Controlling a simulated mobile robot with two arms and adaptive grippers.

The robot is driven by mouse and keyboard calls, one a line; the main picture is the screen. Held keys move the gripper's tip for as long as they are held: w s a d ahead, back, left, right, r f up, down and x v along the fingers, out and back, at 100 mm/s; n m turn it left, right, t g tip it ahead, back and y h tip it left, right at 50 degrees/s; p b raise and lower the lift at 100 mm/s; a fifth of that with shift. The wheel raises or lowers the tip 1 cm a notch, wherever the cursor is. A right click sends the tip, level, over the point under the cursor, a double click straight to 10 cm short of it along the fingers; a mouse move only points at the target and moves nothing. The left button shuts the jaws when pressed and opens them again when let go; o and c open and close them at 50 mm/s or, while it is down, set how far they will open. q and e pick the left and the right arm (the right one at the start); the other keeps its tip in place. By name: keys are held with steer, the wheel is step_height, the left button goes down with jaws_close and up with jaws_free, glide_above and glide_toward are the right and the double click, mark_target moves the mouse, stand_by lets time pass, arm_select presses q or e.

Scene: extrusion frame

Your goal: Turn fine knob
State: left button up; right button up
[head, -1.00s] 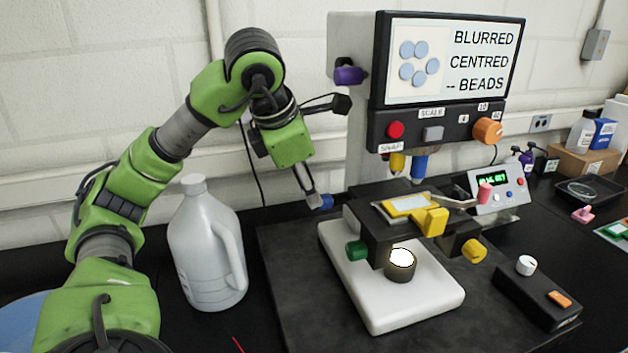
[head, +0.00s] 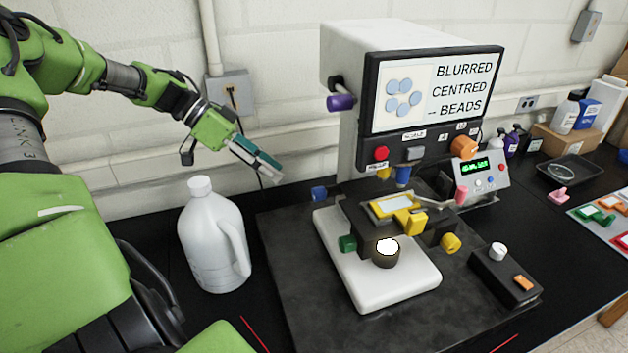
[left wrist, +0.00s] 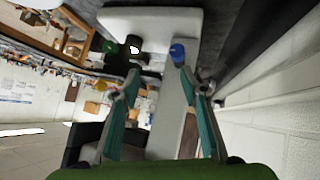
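The microscope (head: 345,60) stands on a dark base, and its screen (head: 437,88) reads "BLURRED CENTRED -- BEADS". A blue knob (head: 319,193) sits low on its left side, a purple knob (head: 340,102) higher on the column. Green (head: 347,243) and yellow (head: 451,242) knobs are at the stage. I cannot tell which is the fine knob. My left gripper (head: 268,172) is open and empty, up and left of the blue knob and apart from it. In the left wrist view, the blue knob (left wrist: 177,52) shows beyond the parted fingers (left wrist: 158,92). My right gripper is out of view.
A white jug (head: 207,240) stands left of the microscope, below my left gripper. A control box (head: 505,275) and a small display unit (head: 480,175) are on the right. A wall with a pipe and a grey box (head: 229,92) is behind the gripper.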

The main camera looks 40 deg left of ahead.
mark_target(314, 190)
arm_select(q)
steer(key=shift+w+d+f+n+t+y+p, duration=0.15)
steer(key=shift+w+d+f+n+p, duration=0.25)
steer(key=shift+w+d+f, duration=0.75)
steer(key=shift+w+d+f+n+t+y+p, duration=0.15)
steer(key=shift+w+d+f+n+p, duration=0.3)
steer(key=shift+w+f, duration=1.3)
steer(key=shift+w+d+f+n+t+y+p, duration=0.1)
steer(key=shift+w+d+f+n+y+p, duration=0.2)
steer(key=shift+w+d+f, duration=0.85)
steer(key=shift+w+a+f, duration=0.15)
steer(key=shift+w+a, duration=0.15)
steer(key=c, duration=1.1)
